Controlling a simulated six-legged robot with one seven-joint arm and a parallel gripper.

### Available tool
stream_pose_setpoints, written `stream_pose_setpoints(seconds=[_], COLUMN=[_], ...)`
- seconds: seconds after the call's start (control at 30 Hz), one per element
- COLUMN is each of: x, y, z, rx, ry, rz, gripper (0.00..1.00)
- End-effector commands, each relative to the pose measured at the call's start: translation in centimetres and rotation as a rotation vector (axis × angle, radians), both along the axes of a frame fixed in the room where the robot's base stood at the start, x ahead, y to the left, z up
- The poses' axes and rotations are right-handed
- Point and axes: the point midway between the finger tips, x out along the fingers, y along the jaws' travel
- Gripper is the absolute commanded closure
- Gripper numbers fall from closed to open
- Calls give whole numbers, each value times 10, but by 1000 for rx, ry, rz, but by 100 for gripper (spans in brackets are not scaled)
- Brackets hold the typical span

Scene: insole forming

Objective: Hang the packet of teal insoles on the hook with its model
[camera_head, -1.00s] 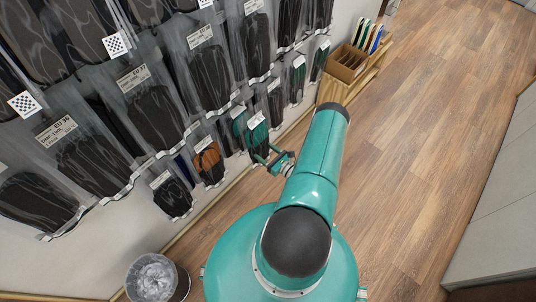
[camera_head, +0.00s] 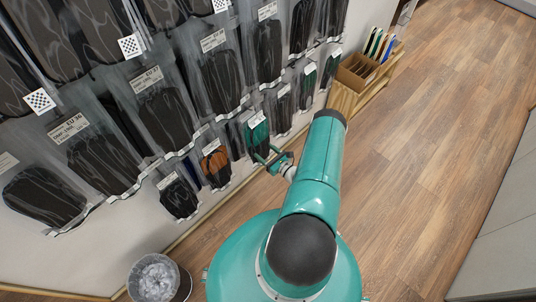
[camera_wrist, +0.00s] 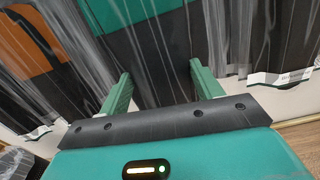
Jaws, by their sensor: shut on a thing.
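The packet of teal insoles (camera_head: 258,134) is a clear bag with a white label, teal at the top and dark below. My gripper (camera_head: 276,163) is shut on its lower part, close to the wall. In the wrist view the packet (camera_wrist: 142,62) hangs between the two green fingers of my gripper (camera_wrist: 162,88). Its top and any hook are outside the wrist view. In the head view I see one teal packet outline at this spot; whether another hangs behind it, or whether it is on a hook, I cannot tell.
An orange insole packet (camera_head: 215,163) hangs just left, also in the wrist view (camera_wrist: 30,45). A dark packet (camera_head: 283,105) hangs to the right. A wooden box (camera_head: 360,75) stands farther along the wall and a bin (camera_head: 155,277) at lower left. The floor at right is clear.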

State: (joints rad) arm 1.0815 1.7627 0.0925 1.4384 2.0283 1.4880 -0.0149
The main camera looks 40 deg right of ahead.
Motion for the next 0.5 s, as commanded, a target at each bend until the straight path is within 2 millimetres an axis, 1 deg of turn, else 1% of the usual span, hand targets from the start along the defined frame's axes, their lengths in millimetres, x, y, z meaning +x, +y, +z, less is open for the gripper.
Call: stream_pose_setpoints(seconds=[0.37,0.5], x=[17,22], y=[1,0], z=[-1,-4], rx=[0,0], ry=[0,-1], rz=[1,0], gripper=[60,60])
